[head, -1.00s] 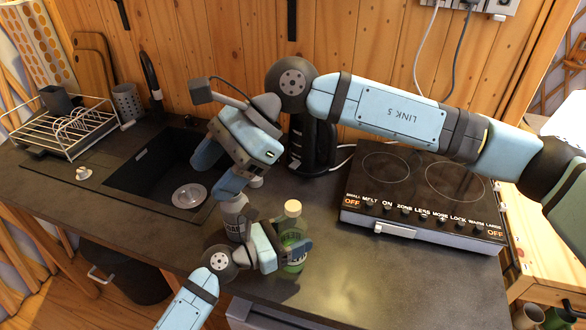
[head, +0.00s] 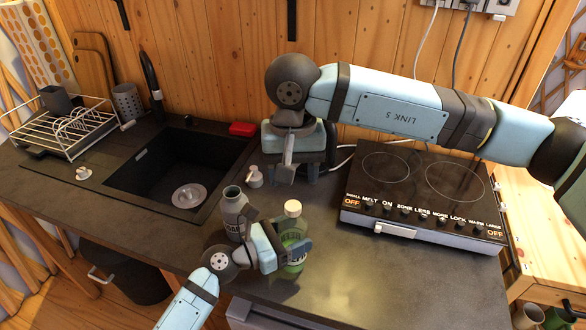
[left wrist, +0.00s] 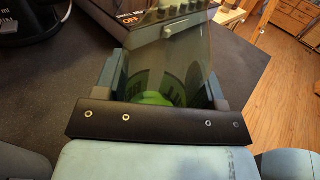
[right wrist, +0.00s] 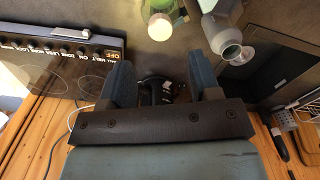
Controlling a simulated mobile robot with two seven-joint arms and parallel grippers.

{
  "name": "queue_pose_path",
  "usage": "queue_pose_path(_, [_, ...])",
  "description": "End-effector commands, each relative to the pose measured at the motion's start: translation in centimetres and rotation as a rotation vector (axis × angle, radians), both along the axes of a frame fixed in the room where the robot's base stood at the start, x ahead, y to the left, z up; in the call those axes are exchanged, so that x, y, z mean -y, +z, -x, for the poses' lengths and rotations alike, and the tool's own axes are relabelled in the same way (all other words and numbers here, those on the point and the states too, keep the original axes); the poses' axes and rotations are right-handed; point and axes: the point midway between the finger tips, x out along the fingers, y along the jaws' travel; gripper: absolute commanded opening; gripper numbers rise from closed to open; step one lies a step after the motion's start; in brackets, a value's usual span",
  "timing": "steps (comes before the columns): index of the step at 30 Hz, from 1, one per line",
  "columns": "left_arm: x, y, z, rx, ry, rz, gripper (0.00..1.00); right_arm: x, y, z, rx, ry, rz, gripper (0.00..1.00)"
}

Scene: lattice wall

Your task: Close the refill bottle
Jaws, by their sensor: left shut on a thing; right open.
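The green refill bottle (head: 295,237) stands upright on the counter with a cream top (head: 293,208) at its neck. I cannot tell how firmly the top sits. My left gripper (head: 287,247) is shut around the bottle's body, and the green bottle also fills the gap between the fingers in the left wrist view (left wrist: 160,80). My right gripper (head: 288,165) is open and empty behind the bottles, pointing down. In the right wrist view its fingers (right wrist: 162,90) are apart, and the cream top (right wrist: 160,27) shows beyond them.
A grey bottle (head: 234,212) with an open mouth stands left of the green one. A grey pump head (head: 255,177) sits apart behind it. The sink (head: 165,165) is left, the hob (head: 420,185) right. The front right counter is clear.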

Motion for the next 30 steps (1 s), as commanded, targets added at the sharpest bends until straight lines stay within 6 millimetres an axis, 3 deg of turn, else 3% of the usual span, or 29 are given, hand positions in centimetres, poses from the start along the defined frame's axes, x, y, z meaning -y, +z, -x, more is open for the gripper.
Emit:
queue_pose_path(15, [0.0,0.0,0.0,0.0,0.0,0.001,0.0,0.0,-6.9,0.1,-0.003,0.0,0.0,0.57])
queue_pose_path(28, [0.0,0.0,0.0,0.0,0.0,0.001,0.0,0.0,-7.7,0.0,0.0,-0.001,-0.001,0.57])
queue_pose_path(30, [0.0,0.0,0.0,0.0,0.0,0.001,0.0,0.0,-7.7,0.0,0.0,-0.001,-0.001,0.41])
